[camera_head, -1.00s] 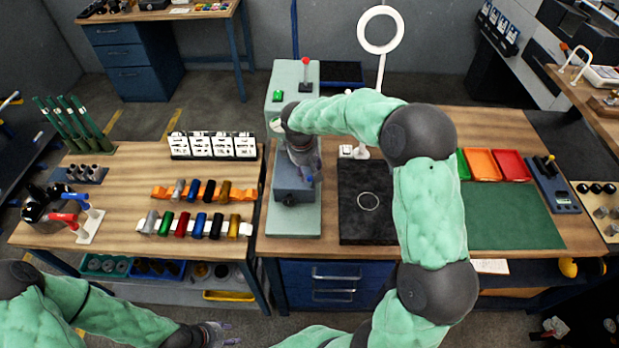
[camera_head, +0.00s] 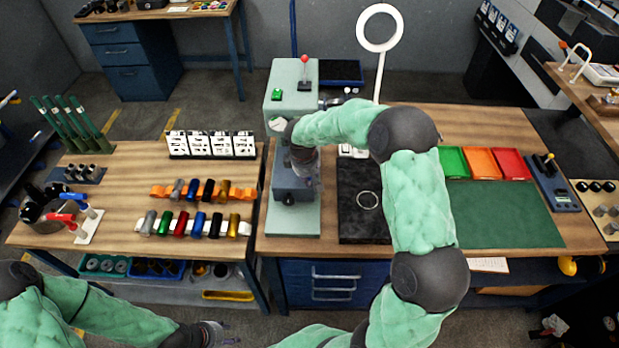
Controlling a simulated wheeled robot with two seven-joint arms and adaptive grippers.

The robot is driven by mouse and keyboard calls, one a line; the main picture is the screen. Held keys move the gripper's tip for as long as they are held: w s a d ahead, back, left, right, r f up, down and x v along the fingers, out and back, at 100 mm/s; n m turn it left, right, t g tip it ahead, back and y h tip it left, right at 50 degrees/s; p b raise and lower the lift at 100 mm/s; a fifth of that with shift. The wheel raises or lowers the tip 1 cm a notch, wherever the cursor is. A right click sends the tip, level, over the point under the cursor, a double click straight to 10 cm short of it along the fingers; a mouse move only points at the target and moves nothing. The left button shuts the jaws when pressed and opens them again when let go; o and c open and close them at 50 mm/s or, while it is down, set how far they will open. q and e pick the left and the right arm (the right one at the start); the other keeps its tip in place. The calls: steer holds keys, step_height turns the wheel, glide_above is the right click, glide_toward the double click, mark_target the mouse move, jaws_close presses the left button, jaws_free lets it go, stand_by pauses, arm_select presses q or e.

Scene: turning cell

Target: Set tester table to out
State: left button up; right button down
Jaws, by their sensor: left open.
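The tester (camera_head: 292,220) is a pale green machine on the middle bench, with a red-knobbed lever and a green button on its head. Its table (camera_head: 293,188) is a dark grey-blue block with a black knob at the front, low on the tester's base. My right gripper (camera_head: 308,178) is over the tester table, by its right side; my forearm hides part of the column behind it. Its fingers are small and partly hidden, so I cannot tell whether they are open or touching the table. My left gripper (camera_head: 226,334) is open and empty, low in front of the benches.
A black plate (camera_head: 350,225) lies right of the tester. A ring lamp (camera_head: 380,28) stands behind it. Green, orange and red trays (camera_head: 481,163) and a green mat (camera_head: 505,215) are further right. Racks of coloured cylinders (camera_head: 196,225) stand on the left bench.

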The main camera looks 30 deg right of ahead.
steer(key=s+a+b, duration=0.3)
steer(key=s+a, duration=0.4)
steer(key=s, duration=0.5)
steer(key=shift+a, duration=0.2)
steer(key=shift+s, duration=0.1)
steer(key=c, duration=1.4)
jaws_free()
steer(key=shift+o, duration=1.3)
steer(key=shift+s+a, duration=0.1)
steer(key=shift+s, duration=0.05)
step_height(320, 180, up, 12)
steer(key=a, duration=0.2)
steer(key=shift+s, duration=0.45)
